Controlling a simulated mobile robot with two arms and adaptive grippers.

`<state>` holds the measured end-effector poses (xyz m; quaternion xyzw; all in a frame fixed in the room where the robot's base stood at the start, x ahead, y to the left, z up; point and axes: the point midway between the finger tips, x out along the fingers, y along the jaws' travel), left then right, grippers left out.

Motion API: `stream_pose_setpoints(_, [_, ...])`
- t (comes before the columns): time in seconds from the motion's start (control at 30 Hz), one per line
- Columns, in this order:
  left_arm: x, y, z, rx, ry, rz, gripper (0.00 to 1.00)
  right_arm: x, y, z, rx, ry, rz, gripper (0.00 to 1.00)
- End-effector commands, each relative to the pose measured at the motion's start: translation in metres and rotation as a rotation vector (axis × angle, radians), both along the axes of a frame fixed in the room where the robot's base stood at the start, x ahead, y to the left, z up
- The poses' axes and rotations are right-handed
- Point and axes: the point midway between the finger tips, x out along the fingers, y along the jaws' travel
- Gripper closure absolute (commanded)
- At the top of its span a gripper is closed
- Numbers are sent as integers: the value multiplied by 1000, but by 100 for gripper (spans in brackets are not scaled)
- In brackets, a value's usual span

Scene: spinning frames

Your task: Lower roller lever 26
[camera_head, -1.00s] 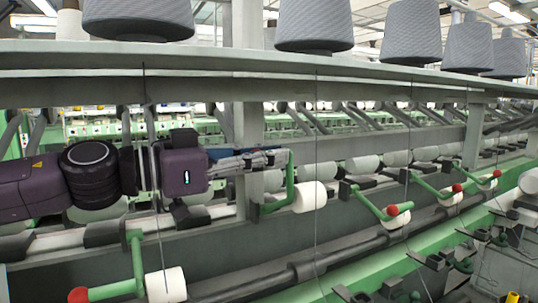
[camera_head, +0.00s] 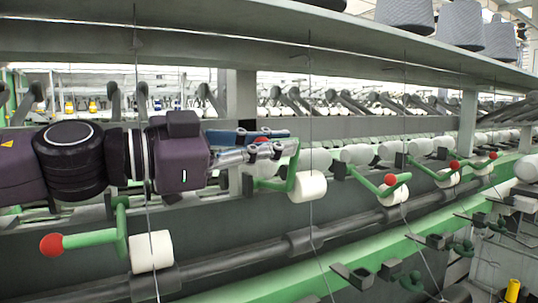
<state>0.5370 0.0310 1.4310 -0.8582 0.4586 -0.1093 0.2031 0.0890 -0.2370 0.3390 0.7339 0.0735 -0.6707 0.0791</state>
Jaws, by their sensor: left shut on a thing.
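A green roller lever (camera_head: 293,168) with a white roller (camera_head: 307,186) stands in the middle of the head view, its arm raised. My left gripper (camera_head: 272,150) reaches in from the left and is shut on the upper end of this lever. A bit of its red knob (camera_head: 262,141) shows between the fingers; the rest is hidden by them. I cannot read a number on the lever. My right gripper is not in view.
Another green lever with a red knob (camera_head: 51,244) and white roller (camera_head: 151,251) is at the lower left. More red-knobbed levers (camera_head: 390,179) line up to the right. A shelf (camera_head: 300,45) runs above with grey yarn cones (camera_head: 405,12). Thin dark threads hang in front.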

Motion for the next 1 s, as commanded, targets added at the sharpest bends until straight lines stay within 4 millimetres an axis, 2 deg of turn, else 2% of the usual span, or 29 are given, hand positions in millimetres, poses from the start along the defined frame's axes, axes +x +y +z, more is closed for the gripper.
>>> stream_pose_setpoints(0.03, [-3, -2, -13, 18, -24, -1, 100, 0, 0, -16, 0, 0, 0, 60])
stream_pose_setpoints(0.2, [-9, -7, -22, 64, -90, -2, 100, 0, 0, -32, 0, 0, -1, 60])
stream_pose_setpoints(0.63, [-11, -7, -21, 80, -115, 0, 100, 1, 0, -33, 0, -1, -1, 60])
stream_pose_setpoints(0.67, [-11, -7, -21, 79, -116, 0, 89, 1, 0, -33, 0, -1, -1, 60])
stream_pose_setpoints(0.8, [-11, -7, -21, 79, -116, 1, 73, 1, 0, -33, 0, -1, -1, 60])
stream_pose_setpoints(1.0, [-11, -7, -20, 78, -115, 1, 72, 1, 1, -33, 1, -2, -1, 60])
